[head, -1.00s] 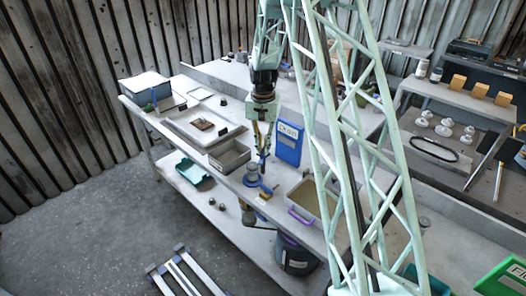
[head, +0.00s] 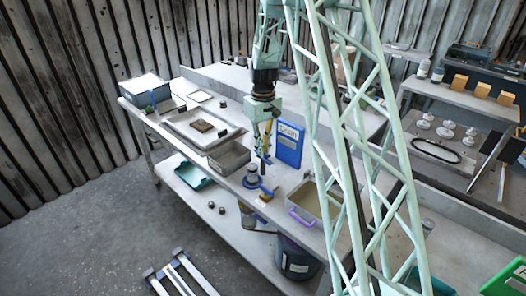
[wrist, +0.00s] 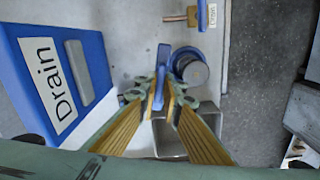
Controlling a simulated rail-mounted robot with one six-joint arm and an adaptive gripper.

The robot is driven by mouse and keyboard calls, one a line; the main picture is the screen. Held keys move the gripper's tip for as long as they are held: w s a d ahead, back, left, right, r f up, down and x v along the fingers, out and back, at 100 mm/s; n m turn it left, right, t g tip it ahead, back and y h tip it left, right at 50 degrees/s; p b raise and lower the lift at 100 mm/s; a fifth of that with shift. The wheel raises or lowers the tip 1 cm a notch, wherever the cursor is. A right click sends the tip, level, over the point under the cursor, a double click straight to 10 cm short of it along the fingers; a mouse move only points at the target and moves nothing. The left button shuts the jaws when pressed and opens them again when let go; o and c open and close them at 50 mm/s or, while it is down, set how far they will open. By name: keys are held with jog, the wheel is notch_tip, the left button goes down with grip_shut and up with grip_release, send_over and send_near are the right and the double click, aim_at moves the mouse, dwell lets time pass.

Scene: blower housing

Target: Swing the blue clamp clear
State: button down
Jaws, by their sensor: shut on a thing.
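The blue clamp (wrist: 162,62) shows in the wrist view as an upright blue bar between my fingers, beside a blue ring around a short grey cylinder (wrist: 191,70). In the head view the clamp's blue part (head: 254,182) is low at the front edge of the bench, just below my gripper. My gripper (wrist: 164,88) is shut on the blue bar, with its ribbed yellow fingers on either side. In the head view my gripper (head: 265,154) points down over the clamp. The bar's lower end and exact contact are partly hidden by the fingers.
A blue panel labelled Drain (head: 290,146) stands close to the right of my gripper. A grey bin (head: 229,158) is to the left, and a purple-handled tray (head: 303,214) to the right. A dark bucket (head: 297,262) is below the bench. Open floor (head: 110,220) lies in front.

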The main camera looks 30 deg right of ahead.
jog(key=shift+n, duration=1.1)
jog(key=c, duration=2.8)
grip_release()
jog(key=shift+r, duration=0.1)
jog(key=shift+r, duration=5.9)
jog(key=shift+r, duration=0.1)
